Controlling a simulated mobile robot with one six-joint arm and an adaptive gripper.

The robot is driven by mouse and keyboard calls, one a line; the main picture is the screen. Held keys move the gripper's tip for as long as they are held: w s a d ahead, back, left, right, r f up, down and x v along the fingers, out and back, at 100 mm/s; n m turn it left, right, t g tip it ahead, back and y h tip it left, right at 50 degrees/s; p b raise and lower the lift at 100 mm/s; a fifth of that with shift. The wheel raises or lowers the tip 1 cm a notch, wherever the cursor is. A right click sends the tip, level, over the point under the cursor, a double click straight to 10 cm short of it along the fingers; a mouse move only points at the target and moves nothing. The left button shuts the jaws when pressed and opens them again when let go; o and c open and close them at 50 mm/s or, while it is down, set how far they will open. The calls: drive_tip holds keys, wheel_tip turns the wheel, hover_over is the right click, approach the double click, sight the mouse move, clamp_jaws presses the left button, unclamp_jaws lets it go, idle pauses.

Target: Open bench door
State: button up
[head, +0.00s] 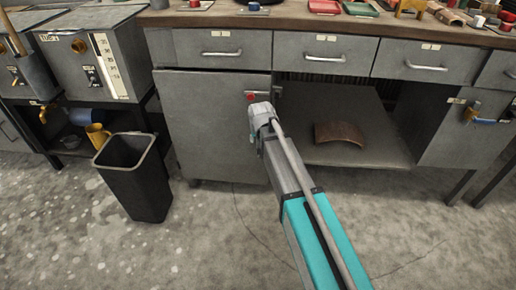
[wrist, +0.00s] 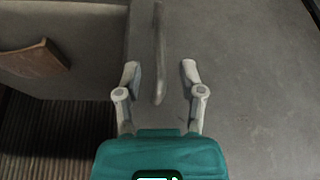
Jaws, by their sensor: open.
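The bench door (head: 215,125) is a flat grey panel at the left end of the bench in the head view and looks shut. It also fills the right of the wrist view (wrist: 250,70). Its slim bar handle (wrist: 158,50) stands out in the wrist view, lying between and partly beyond my open fingers. My gripper (wrist: 160,68) holds nothing, and whether a finger touches the handle I cannot tell. In the head view my arm reaches the door's right edge and hides the handle.
A red round part (head: 251,97) sits at the door's upper right. Right of the door is an open bay with a curved brown piece (head: 340,133) on its shelf. A dark bin (head: 138,180) stands at left. The floor before the door is clear.

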drive_tip(key=shift+b+x, duration=1.9)
drive_tip(key=shift+x, duration=0.5)
drive_tip(key=shift+c, duration=0.2)
clamp_jaws()
